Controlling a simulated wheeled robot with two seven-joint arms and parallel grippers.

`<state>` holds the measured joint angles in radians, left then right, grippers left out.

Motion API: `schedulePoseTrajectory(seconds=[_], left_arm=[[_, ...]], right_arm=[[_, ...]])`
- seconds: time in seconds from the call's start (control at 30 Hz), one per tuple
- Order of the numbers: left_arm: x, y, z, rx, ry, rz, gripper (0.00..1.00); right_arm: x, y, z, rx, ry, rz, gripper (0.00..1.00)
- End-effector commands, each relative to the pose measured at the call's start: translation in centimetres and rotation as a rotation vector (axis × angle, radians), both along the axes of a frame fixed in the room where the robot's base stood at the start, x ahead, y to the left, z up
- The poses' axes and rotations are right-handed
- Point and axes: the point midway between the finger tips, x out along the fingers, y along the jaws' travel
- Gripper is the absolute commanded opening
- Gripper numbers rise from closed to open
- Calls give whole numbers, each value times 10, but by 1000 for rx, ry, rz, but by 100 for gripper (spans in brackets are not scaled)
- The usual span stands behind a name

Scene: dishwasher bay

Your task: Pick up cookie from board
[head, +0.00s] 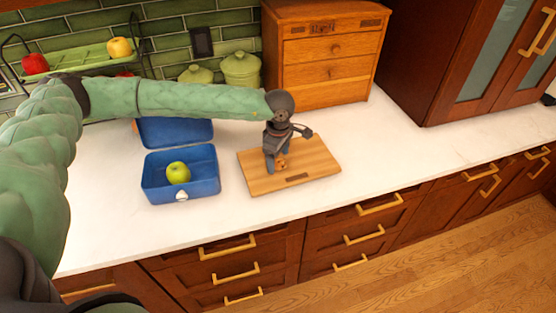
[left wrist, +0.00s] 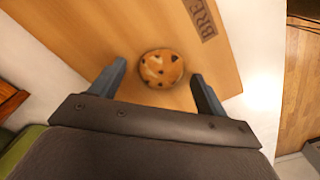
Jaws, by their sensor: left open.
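The cookie (left wrist: 161,68) is round and golden brown with dark chips. It lies on the wooden board (left wrist: 100,25), between the two open fingers of my left gripper (left wrist: 160,82) in the left wrist view, with a gap on each side. In the head view my left gripper (head: 276,162) points down over the board (head: 312,165), and the cookie (head: 281,162) is partly hidden by it. My right gripper is not in view.
An open blue lunchbox (head: 205,184) with a green apple (head: 178,172) stands left of the board. A wooden drawer box (head: 325,50) and green canisters (head: 240,70) stand behind. The white counter (head: 400,150) right of the board is clear.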

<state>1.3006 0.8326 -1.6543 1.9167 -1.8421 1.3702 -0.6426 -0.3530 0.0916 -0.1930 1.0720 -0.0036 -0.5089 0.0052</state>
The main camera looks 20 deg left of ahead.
Motion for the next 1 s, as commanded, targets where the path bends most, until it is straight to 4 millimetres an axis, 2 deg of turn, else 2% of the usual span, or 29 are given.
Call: schedulePoseTrajectory(seconds=[0.37,0.53,1.0], left_arm=[[0,0,-6,0,-1,0,76],[0,0,-6,0,-1,0,45],[0,0,-3,0,-1,0,45]], right_arm=[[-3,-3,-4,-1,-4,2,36],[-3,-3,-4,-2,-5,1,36],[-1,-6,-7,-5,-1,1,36]])
